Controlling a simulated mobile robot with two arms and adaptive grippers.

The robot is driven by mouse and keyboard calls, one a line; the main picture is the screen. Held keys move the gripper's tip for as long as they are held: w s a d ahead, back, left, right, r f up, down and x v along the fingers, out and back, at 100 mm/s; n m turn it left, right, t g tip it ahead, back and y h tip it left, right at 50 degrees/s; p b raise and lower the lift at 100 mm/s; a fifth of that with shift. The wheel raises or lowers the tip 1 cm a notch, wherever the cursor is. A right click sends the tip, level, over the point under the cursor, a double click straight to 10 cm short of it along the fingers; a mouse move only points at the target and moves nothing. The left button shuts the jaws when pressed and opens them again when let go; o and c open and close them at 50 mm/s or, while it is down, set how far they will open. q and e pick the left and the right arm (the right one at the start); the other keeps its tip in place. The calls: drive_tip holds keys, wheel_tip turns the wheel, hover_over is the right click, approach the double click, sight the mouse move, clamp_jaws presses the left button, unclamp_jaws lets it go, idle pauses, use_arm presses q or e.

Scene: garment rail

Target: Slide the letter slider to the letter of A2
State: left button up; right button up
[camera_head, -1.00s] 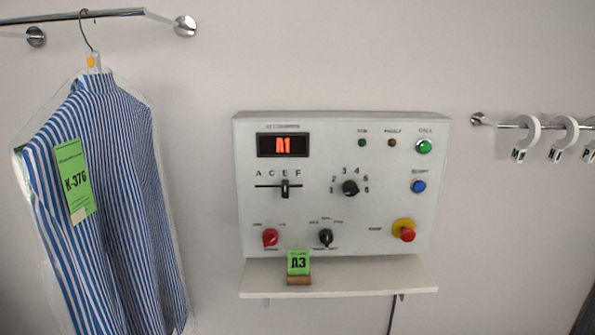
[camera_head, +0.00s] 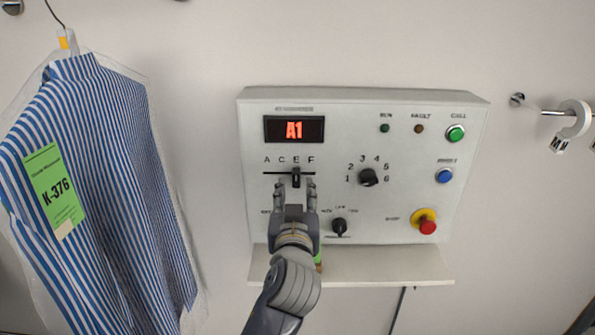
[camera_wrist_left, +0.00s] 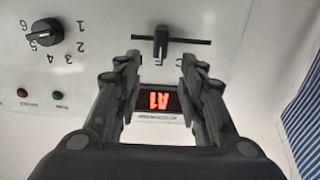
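The letter slider (camera_head: 296,178) is a small black knob on a horizontal slot marked A, C, E, F; it stands at E. It also shows in the left wrist view (camera_wrist_left: 160,42), where the panel appears upside down. The red display (camera_head: 294,130) reads A1. My left gripper (camera_head: 296,187) is in front of the panel, just below the slider. Its two fingers are apart with nothing between them, and in the left wrist view they (camera_wrist_left: 156,62) point toward the slot. Whether they touch the panel cannot be told. My right gripper is not in view.
The panel (camera_head: 350,210) also carries a number dial (camera_head: 368,177), a black knob (camera_head: 339,226), a green button (camera_head: 456,133), a blue button (camera_head: 444,176) and a red stop button (camera_head: 428,227). A shelf (camera_head: 400,272) juts out below. A striped shirt (camera_head: 110,170) hangs left.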

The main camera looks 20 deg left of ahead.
sight(295, 176)
use_arm(q)
drive_tip(key=p+x, duration=0.1)
drive_tip(key=x, duration=0.5)
drive_tip(key=shift+p, duration=0.3)
drive_tip(key=shift+x, duration=0.85)
drive_tip(key=shift+f, duration=0.15)
clamp_jaws()
drive_tip(key=shift+a, duration=0.1)
